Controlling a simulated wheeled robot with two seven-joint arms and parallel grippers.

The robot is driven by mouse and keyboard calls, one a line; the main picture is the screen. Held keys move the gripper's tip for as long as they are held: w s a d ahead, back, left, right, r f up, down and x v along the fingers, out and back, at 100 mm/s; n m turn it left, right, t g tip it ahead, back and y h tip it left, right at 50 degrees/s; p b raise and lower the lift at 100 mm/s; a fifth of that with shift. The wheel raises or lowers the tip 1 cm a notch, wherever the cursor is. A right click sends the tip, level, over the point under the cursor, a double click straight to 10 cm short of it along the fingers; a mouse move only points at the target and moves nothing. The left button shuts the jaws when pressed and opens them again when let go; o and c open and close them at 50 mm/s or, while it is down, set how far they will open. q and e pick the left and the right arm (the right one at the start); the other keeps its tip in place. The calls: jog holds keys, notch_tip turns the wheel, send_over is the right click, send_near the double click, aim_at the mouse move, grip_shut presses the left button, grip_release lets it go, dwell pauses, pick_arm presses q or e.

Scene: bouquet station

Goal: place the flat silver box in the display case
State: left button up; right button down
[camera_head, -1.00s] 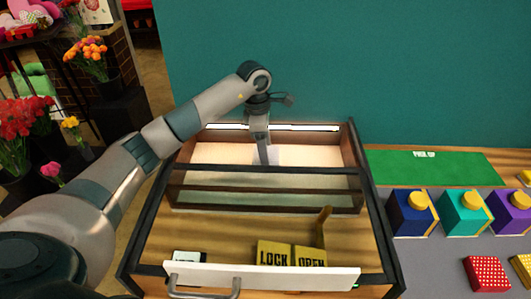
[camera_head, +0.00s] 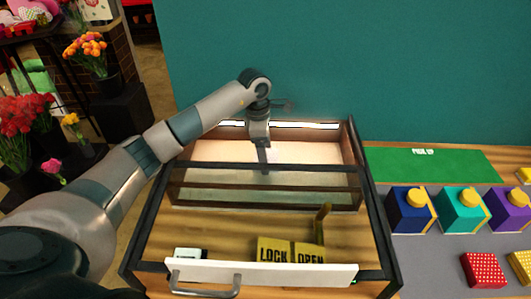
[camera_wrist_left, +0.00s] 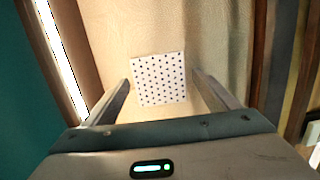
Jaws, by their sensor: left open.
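The display case (camera_head: 362,190) is a dark-framed box with a lit, pale interior. My left arm reaches over it, and my left gripper (camera_head: 264,168) points down inside the case. In the left wrist view, a flat pale square box with dark dots (camera_wrist_left: 160,79), which looks like the silver box, lies on the pale case floor. The open fingers of my left gripper (camera_wrist_left: 160,90) are on either side of it, with gaps showing. In the head view the box is not clearly visible behind the gripper. My right gripper is not in view.
A white panel with a handle (camera_head: 262,274) and yellow LOCK and OPEN plates (camera_head: 290,250) with a lever are at the case front. A green PICK UP mat (camera_head: 430,165) and several coloured boxes, including a navy one (camera_head: 408,212), are at the right. Flowers stand at the left.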

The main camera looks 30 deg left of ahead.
pick_arm(q)
jog(key=shift+r, duration=0.1)
jog(key=shift+r, duration=0.1)
jog(key=shift+a+r, duration=0.1)
jog(key=shift+r, duration=0.05)
notch_tip(320, 180, up, 12)
jog(key=a+b, duration=0.1)
jog(key=b, duration=0.3)
jog(key=shift+s+f+b, duration=0.25)
jog(key=shift+s+b, duration=0.05)
jog(key=shift+b, duration=0.1)
jog(key=shift+a, duration=0.1)
